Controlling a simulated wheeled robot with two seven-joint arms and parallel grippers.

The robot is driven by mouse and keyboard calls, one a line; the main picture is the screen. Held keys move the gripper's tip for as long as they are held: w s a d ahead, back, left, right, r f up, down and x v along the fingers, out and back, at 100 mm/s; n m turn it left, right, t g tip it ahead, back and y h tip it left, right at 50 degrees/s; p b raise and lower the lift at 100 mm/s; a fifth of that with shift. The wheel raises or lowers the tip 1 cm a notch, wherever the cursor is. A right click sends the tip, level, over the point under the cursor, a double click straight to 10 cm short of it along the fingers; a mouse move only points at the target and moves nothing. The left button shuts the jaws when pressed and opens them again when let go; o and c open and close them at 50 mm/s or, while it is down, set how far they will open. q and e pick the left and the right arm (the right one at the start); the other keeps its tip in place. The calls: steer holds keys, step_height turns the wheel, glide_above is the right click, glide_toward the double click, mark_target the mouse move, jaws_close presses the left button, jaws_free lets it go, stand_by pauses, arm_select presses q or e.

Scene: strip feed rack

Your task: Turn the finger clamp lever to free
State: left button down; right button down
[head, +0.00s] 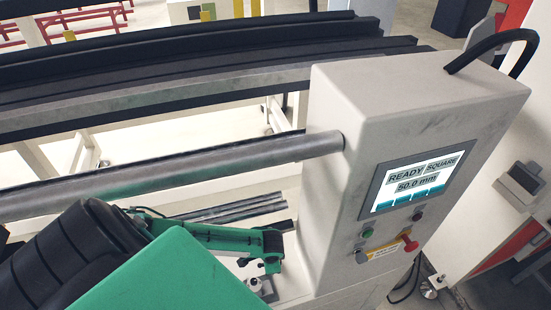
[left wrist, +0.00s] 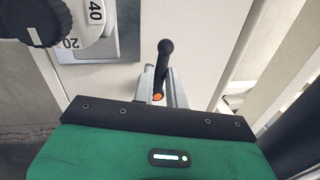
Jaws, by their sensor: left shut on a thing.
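The finger clamp lever (left wrist: 164,60) is a black handle with a rounded top, seen in the left wrist view. It stands nearly upright in the picture, leaning slightly right, with an orange spot low down near its base. My left gripper (left wrist: 161,92) is at the lever's lower part, with grey pieces on both sides of it. It is shut on the lever; its green housing and black band hide most of the grip. In the head view my green and black left arm covers the lower left, and the lever cannot be made out clearly there. My right gripper is not in view.
A beige control cabinet (head: 336,110) stands right of my left arm, with a lit screen (head: 417,180) reading READY, SQUARE, 50.0 mm. A grey round bar (head: 180,170) runs into it. A black knob (left wrist: 36,22) and numbered dial are close at the upper left of the wrist view.

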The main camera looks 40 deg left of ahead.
arm_select(q)
steer(key=shift+w+a+m, duration=0.25)
steer(key=shift+m, duration=0.85)
steer(key=c, duration=1.4)
jaws_free()
step_height(320, 180, up, 7)
steer(key=s+d, duration=0.1)
steer(key=shift+r+b, duration=0.2)
steer(key=shift+b, duration=0.25)
